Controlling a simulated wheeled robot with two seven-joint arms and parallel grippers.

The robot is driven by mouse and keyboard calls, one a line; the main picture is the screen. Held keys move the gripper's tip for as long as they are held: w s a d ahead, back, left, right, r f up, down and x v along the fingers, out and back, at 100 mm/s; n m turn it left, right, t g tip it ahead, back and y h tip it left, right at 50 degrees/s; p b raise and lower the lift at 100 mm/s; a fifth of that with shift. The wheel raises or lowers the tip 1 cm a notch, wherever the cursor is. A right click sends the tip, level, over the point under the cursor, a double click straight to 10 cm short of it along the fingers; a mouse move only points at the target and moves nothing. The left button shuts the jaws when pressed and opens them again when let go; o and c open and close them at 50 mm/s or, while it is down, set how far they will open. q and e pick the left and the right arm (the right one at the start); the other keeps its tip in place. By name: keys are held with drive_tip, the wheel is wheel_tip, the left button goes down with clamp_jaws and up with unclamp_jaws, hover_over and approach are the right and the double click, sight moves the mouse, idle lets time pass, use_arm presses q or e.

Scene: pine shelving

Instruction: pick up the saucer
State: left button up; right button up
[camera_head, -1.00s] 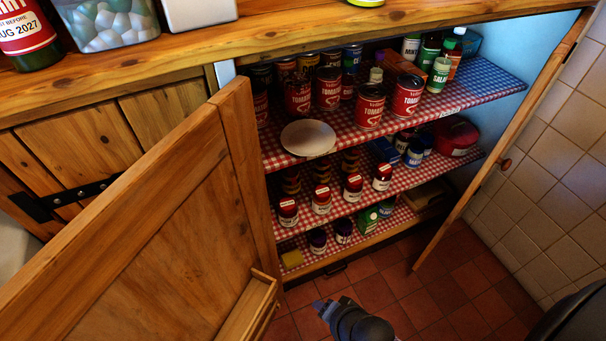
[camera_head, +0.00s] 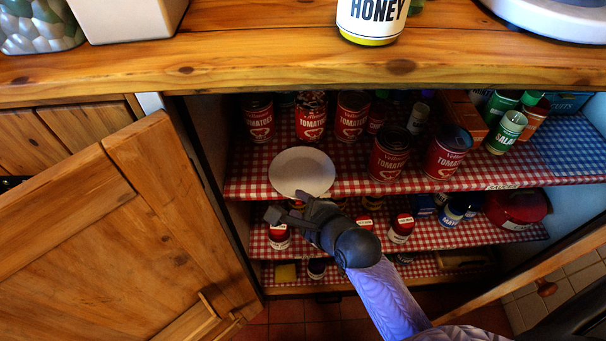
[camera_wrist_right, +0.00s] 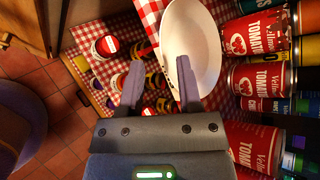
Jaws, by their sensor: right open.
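The white saucer (camera_head: 301,171) lies near the front edge of the upper shelf (camera_head: 258,165), on red checked lining. My right gripper (camera_head: 286,206) is at the shelf front, just below the saucer in the head view. In the right wrist view the saucer (camera_wrist_right: 190,40) is ahead of my right gripper (camera_wrist_right: 160,70), which is open and holds nothing. There one finger overlaps the saucer's near rim and the other is to the left of it; I cannot tell whether either touches. My left gripper is not in view.
Several tomato cans (camera_head: 389,154) stand behind and right of the saucer. A lower shelf holds red-lidded jars (camera_head: 401,228). An open cabinet door (camera_head: 130,230) is on the left, and the wooden countertop (camera_head: 230,70) overhangs above.

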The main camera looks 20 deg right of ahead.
sight(290, 194)
drive_tip(key=x, duration=0.2)
drive_tip(key=b+x, duration=0.1)
drive_tip(key=x, duration=0.1)
drive_tip(key=shift+w+d+b, duration=0.15)
drive_tip(key=shift+d+b, duration=0.05)
drive_tip(key=shift+b, duration=0.1)
drive_tip(key=shift+r, duration=0.1)
clamp_jaws()
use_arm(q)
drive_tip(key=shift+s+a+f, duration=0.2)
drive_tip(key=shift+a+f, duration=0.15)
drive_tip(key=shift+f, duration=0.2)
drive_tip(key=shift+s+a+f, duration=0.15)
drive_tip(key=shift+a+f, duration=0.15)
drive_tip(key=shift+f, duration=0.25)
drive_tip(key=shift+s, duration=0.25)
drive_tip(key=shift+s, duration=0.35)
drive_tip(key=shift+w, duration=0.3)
